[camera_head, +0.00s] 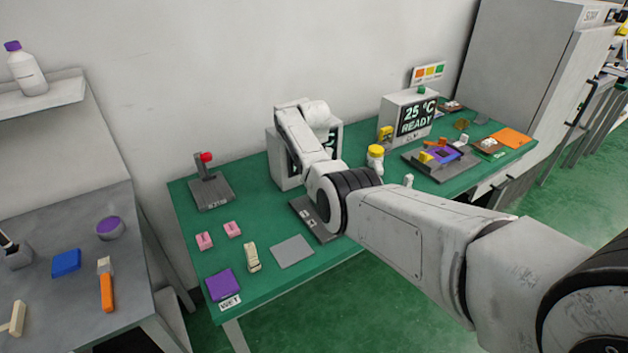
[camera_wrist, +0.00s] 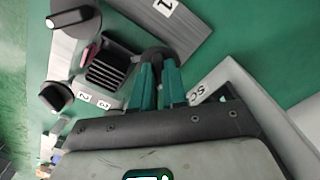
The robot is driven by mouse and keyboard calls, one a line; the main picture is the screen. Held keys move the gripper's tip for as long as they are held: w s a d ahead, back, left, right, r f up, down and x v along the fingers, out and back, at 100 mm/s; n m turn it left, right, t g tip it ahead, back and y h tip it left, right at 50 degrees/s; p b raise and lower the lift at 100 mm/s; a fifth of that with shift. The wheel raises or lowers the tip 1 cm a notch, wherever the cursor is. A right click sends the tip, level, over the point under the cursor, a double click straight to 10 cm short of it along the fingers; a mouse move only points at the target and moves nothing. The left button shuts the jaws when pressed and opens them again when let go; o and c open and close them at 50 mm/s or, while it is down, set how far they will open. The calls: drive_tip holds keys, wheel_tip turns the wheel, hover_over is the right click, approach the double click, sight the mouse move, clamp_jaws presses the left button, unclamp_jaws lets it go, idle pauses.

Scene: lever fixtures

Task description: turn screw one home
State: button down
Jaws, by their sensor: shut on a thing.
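In the wrist view, my gripper (camera_wrist: 158,72) has its two green fingers shut on a dark round screw head (camera_wrist: 172,53). This screw stands at the end of a grey strip (camera_wrist: 190,25) labelled "1", so it appears to be screw one. Its lower part and its depth are hidden by the fingers. In the head view my arm covers the gripper and the screw. Part of the dark fixture plate (camera_head: 303,208) shows beside my arm.
Two other dark knobs with white marks (camera_wrist: 70,20) (camera_wrist: 56,96) and a black finned block (camera_wrist: 108,68) stand close by. A light box (camera_wrist: 228,78) is near the fingers on the right. A grey pad (camera_head: 293,251) lies on the green bench (camera_head: 270,275).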

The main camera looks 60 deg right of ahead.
idle(0.4)
drive_tip(key=c, duration=1.2)
unclamp_jaws()
drive_tip(key=shift+o, duration=0.2)
wheel_tip(320, 180, up, 11)
drive_tip(key=shift+b, duration=0.3)
drive_tip(key=shift+f, duration=0.1)
